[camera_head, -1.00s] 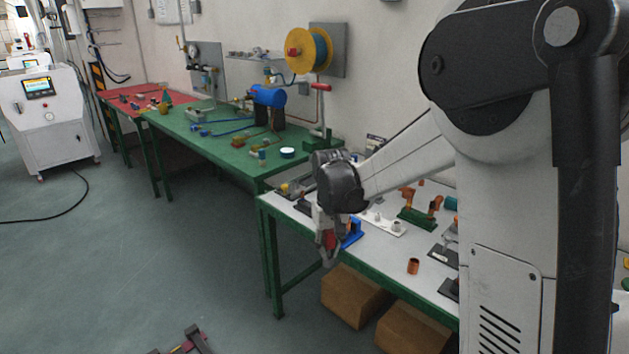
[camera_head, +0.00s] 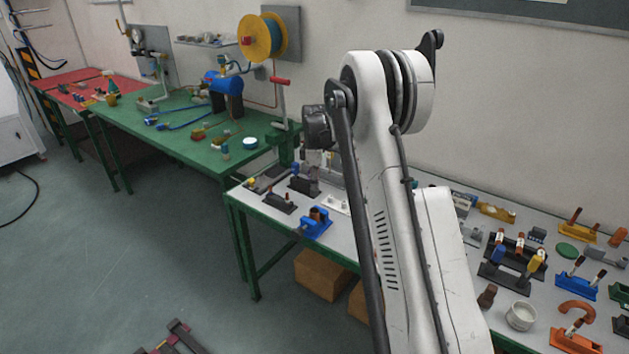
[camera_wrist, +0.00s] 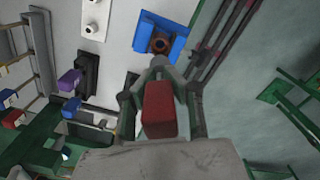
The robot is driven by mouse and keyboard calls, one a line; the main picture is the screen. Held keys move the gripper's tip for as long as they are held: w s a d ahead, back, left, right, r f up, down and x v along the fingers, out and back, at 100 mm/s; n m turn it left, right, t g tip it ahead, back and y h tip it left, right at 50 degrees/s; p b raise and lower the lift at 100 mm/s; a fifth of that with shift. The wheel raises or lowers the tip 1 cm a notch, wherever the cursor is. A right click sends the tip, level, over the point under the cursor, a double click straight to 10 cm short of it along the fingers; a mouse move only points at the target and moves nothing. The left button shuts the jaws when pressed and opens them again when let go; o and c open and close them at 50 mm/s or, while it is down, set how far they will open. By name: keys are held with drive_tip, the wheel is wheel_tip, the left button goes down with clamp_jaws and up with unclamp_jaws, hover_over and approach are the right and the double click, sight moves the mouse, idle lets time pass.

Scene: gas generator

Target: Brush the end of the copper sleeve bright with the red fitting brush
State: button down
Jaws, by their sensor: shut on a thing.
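My gripper (camera_wrist: 160,72) is shut on the red fitting brush (camera_wrist: 158,108), whose red block shows between the fingers in the wrist view. The brush's working end is hard to make out. The blue holder (camera_wrist: 147,28) lies just beyond the fingertips, with the copper sleeve (camera_wrist: 160,44) in it, its open end showing as a dark ring. I cannot tell whether brush and sleeve touch. In the head view the blue holder (camera_head: 316,229) stands at the bench's front edge with a copper-coloured piece in it. My gripper's fingers are not clear there.
The white-topped bench (camera_head: 262,206) holds several dark stands left of the blue holder and many fittings at right. A white pot (camera_head: 521,316) stands near the front right. A green bench (camera_head: 190,140) adjoins at the back left. Cardboard boxes (camera_head: 322,274) sit below. My arm hides the bench's middle.

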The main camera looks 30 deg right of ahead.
sight(315, 196)
drive_tip(key=shift+f+b, duration=0.15)
drive_tip(key=shift+b, duration=0.25)
drive_tip(key=shift+f+b, duration=2.05)
drive_tip(key=shift+f, duration=0.7)
drive_tip(key=shift+b, duration=0.6)
drive_tip(key=shift+f+b, duration=1.65)
drive_tip(key=shift+f, duration=0.3)
